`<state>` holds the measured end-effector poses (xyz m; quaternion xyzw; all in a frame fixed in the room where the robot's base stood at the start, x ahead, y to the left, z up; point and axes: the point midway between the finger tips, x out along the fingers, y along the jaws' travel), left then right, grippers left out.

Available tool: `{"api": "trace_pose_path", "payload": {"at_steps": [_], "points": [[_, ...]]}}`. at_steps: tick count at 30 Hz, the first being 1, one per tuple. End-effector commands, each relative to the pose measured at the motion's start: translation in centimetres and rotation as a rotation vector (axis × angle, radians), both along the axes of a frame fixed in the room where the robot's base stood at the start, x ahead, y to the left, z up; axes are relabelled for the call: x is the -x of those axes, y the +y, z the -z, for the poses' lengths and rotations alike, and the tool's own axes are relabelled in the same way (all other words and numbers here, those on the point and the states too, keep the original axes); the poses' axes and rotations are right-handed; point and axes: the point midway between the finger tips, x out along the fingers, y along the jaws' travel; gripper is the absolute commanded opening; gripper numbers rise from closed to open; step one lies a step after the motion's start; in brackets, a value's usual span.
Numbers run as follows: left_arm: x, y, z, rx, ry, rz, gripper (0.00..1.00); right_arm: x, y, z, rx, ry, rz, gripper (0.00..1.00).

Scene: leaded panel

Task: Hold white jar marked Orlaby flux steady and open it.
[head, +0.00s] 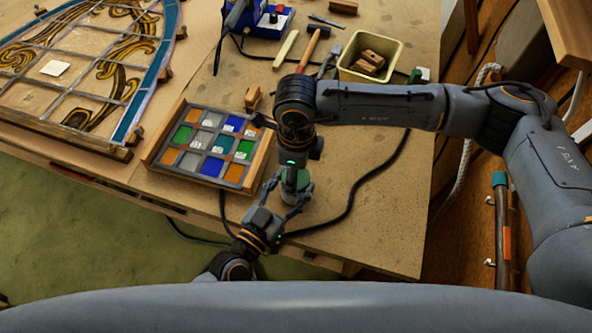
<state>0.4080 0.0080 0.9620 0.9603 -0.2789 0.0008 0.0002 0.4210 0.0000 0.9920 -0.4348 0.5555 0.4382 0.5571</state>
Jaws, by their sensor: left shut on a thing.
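The jar (291,198) stands near the front edge of the workbench, with a pale greenish-white body and a darker green upper part. Its marking cannot be read at this size. My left gripper (287,190) reaches in from the front edge, its two fingers on either side of the jar, shut on it. My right gripper (297,174) points down from above, right over the top of the jar. Its fingers are largely hidden by its own wrist, so I cannot tell whether they touch the lid or are closed.
A sorting tray of coloured glass squares (180,178) lies just left of the jar. A leaded panel (60,100) fills the back left. A cream bin with wooden blocks (393,53), a hammer (311,47) and a blue device (265,27) stand behind. A black cable (352,200) runs to the right.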

Motion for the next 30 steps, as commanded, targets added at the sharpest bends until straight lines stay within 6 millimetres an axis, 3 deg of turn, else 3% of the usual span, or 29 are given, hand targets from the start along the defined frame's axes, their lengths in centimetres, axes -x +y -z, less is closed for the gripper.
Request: {"api": "trace_pose_path", "payload": {"at_steps": [4,13,14,16,30], "points": [[0.16,-0.05,0.33,-0.005,0.006,0.004,0.00,0.02,0.01,0.00,0.000,-0.002,-0.117,0.19],[0.16,-0.05,0.35,-0.005,0.006,0.004,0.00,0.01,0.03,0.00,0.000,-0.001,-0.130,0.19],[0.16,-0.05,0.35,-0.006,0.007,0.004,0.00,0.01,0.03,0.00,0.000,-0.001,-0.130,0.63],[0.17,-0.05,0.36,-0.006,0.007,0.004,0.00,0.01,0.03,0.00,0.000,-0.001,-0.129,0.77],[0.15,-0.02,0.39,-0.006,0.007,0.004,0.00,-0.03,0.02,-0.51,-0.001,-0.003,-0.128,0.80]]}}
